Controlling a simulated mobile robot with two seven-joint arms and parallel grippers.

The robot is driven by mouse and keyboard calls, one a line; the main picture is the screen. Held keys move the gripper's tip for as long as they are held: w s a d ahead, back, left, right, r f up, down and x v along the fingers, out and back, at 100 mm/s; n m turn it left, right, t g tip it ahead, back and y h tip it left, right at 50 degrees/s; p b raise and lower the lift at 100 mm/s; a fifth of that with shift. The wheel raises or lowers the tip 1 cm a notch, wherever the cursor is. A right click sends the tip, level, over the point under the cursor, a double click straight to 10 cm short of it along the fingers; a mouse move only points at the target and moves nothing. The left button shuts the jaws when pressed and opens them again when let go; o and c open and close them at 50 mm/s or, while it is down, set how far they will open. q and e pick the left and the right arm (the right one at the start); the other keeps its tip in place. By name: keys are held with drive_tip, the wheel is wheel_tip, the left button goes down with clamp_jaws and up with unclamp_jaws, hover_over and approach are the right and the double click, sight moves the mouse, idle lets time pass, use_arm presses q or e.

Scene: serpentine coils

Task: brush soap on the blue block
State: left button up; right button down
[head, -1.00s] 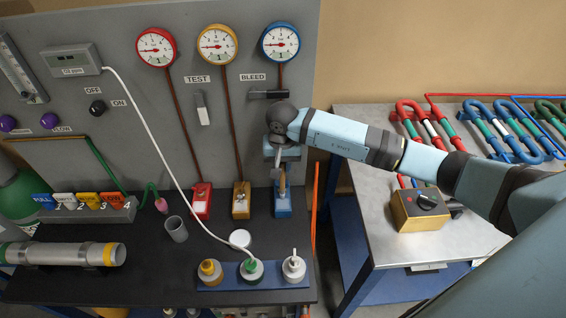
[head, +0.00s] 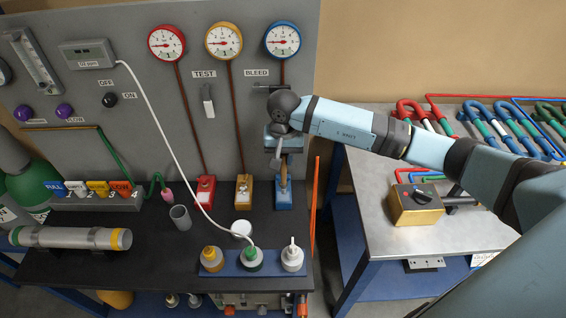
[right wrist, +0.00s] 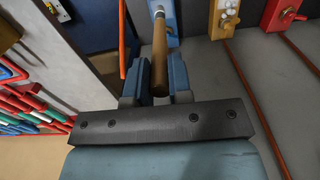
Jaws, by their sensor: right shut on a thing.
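The blue block (head: 284,198) stands at the back of the black bench, below the blue-rimmed gauge, right of the yellow and red blocks. It also shows at the top of the right wrist view (right wrist: 166,18). My right gripper (head: 284,160) is above it, shut on a brush with a wooden handle (right wrist: 160,55). The brush's pale far end is at or close to the block; I cannot tell whether it touches. My left gripper is out of view.
A blue tray (head: 228,284) with yellow, green and white bottles is at the bench front. A grey cup (head: 180,217) and a metal cylinder (head: 70,238) are further left. An orange strip (head: 314,205) stands at the bench's right edge.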

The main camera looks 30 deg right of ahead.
drive_tip(key=shift+r+p, duration=0.4)
drive_tip(key=shift+r, duration=1.3)
